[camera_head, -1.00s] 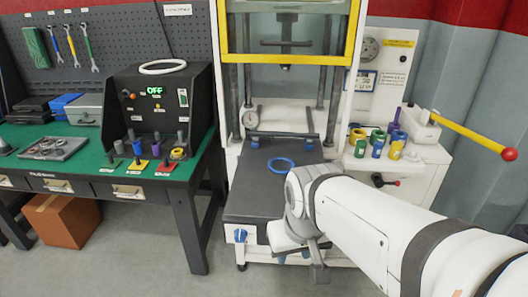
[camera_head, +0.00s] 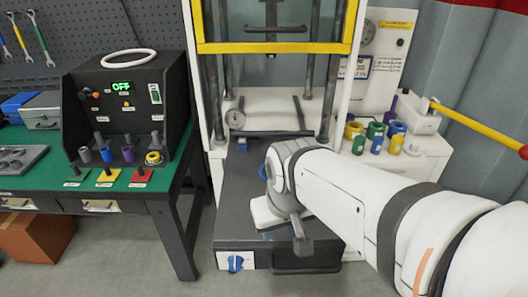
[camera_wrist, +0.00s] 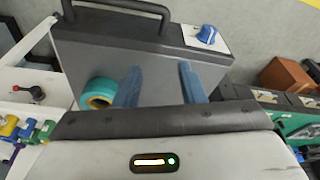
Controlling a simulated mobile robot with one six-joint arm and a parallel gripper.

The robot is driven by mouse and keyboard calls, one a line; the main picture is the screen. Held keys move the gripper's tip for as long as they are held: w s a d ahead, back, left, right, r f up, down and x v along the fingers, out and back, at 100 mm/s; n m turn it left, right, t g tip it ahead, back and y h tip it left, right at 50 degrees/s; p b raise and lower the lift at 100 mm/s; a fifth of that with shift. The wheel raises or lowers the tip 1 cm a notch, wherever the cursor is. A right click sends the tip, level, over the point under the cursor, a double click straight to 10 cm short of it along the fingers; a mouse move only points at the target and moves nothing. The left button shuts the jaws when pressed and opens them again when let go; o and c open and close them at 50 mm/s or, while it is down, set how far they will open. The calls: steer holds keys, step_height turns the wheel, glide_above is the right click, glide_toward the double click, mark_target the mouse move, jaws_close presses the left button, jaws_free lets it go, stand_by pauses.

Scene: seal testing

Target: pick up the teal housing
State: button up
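The teal housing (camera_wrist: 99,93) shows in the wrist view as a short teal cylinder with a pale rim and some orange showing in its opening. It stands on the dark grey platform (camera_wrist: 160,62). My gripper (camera_wrist: 160,84) is open, its two blue fingers apart with nothing visible between them. The housing is just left of the left finger, outside the gap; I cannot tell whether they touch. In the head view my arm hides the housing, and my gripper is over the platform (camera_head: 235,205), mostly hidden by my wrist.
Yellow, green, blue and purple cylinders (camera_head: 376,139) stand on the white side stand at right, near a yellow lever (camera_head: 478,126). The press frame (camera_head: 270,47) rises behind the platform. A green workbench (camera_head: 50,180) is at left.

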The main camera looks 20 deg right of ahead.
steer(key=shift+o, duration=0.7)
steer(key=shift+d, duration=0.1)
steer(key=o, duration=0.6)
steer(key=shift+g, duration=0.6)
steer(key=w+d, duration=0.1)
steer(key=w, duration=0.1)
steer(key=w+d+r+p, duration=0.1)
steer(key=w+d, duration=0.3)
steer(key=shift+w+d+r+p, duration=0.15)
steer(key=shift+w+r+p, duration=0.15)
steer(key=shift+w+r, duration=0.1)
steer(key=o, duration=0.5)
steer(key=w+d+n+g+p, duration=0.1)
steer(key=w+d, duration=0.4)
steer(key=d, duration=0.1)
steer(key=shift+w+d+f, duration=0.25)
steer(key=shift+d+f, duration=0.1)
steer(key=shift+f, duration=0.05)
steer(key=shift+d+f+p, duration=0.15)
steer(key=shift+f+p, duration=0.05)
steer(key=shift+f, duration=1.8)
steer(key=shift+d+f+p, duration=0.15)
steer(key=shift+f+p, duration=0.05)
steer(key=shift+f, duration=1.8)
